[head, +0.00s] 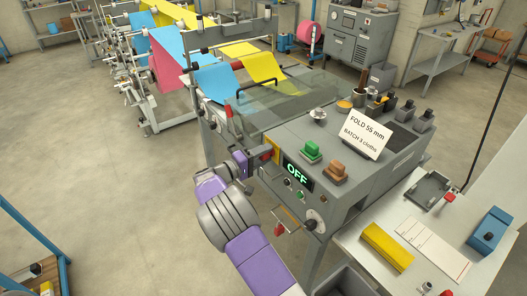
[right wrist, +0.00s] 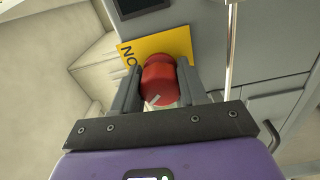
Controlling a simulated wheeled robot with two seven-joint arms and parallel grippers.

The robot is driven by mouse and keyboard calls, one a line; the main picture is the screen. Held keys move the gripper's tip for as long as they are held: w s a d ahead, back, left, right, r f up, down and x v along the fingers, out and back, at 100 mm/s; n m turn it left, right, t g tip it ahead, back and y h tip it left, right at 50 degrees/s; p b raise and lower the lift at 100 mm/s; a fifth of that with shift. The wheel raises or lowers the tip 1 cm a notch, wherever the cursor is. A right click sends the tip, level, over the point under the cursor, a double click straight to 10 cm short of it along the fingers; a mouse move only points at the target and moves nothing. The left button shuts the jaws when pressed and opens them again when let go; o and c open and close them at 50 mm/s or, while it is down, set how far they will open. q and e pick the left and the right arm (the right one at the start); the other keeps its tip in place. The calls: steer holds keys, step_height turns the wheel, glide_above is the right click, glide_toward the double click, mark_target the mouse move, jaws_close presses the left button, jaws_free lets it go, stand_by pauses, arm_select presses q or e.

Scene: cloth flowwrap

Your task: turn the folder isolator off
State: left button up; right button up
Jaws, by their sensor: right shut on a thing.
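The folder isolator is a red rotary knob (right wrist: 159,76) on a yellow plate (right wrist: 174,42) in the right wrist view. The plate's lettering reads ON, seen turned over. A pale pointer mark shows on the knob's lower edge. My right gripper (right wrist: 157,84) is shut on the knob, one finger on each side. In the head view my right gripper (head: 252,161) is at the left front face of the grey folder (head: 332,135), against the yellow plate (head: 276,153). The folder's display (head: 298,176) reads OFF. My left gripper is out of view.
Green (head: 311,151) and orange (head: 338,170) buttons stand on the folder top beside a sign (head: 364,133). A white table (head: 440,236) with yellow and blue items is at right.

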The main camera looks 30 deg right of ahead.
steer(key=shift+s+f+n+p, duration=0.1)
steer(key=shift+f+n+p, duration=0.15)
steer(key=shift+n, duration=0.35)
steer(key=o, duration=1)
steer(key=shift+r, duration=0.2)
steer(key=shift+o, duration=0.2)
steer(key=a, duration=0.7)
steer(key=shift+s+a, duration=0.3)
